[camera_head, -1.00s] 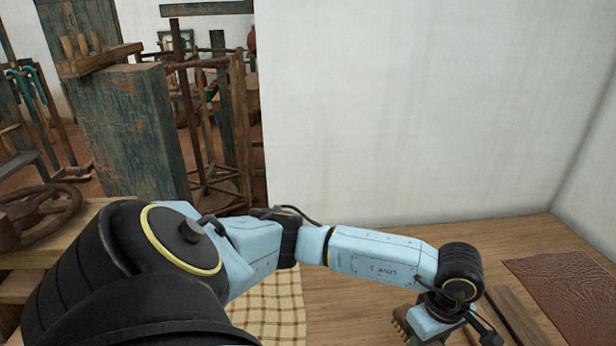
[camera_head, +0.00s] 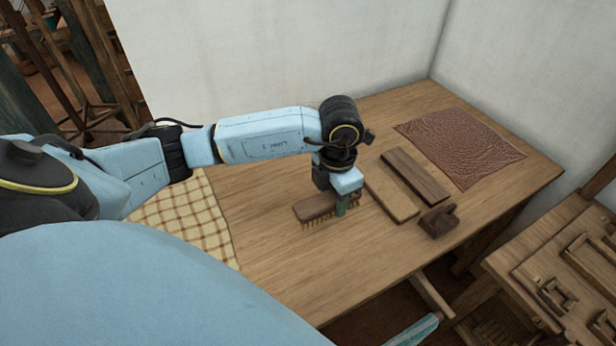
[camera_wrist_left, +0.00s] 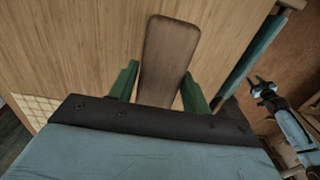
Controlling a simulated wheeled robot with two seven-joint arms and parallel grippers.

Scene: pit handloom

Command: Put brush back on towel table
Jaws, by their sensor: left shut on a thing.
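The brush (camera_head: 318,207) has a brown wooden back with bristles pointing down. In the head view it is at the wooden table (camera_head: 280,270), right of the checked towel (camera_head: 186,222). My left gripper (camera_head: 341,206) is shut on the brush near its right end. In the left wrist view the wooden back (camera_wrist_left: 168,52) sticks out between the green fingers of my left gripper (camera_wrist_left: 160,90). I cannot tell whether the bristles touch the tabletop. In the left wrist view another gripper (camera_wrist_left: 262,88) shows at the right, apart from the table; its jaws are too small to judge.
Two flat boards, a light one (camera_head: 391,194) and a dark one (camera_head: 415,176), lie right of the brush. A small dark brown wooden tool (camera_head: 438,220) and a reddish-brown sheet (camera_head: 462,146) lie further right. A wooden cabinet (camera_head: 560,270) stands at the right. Bare tabletop lies between towel and brush.

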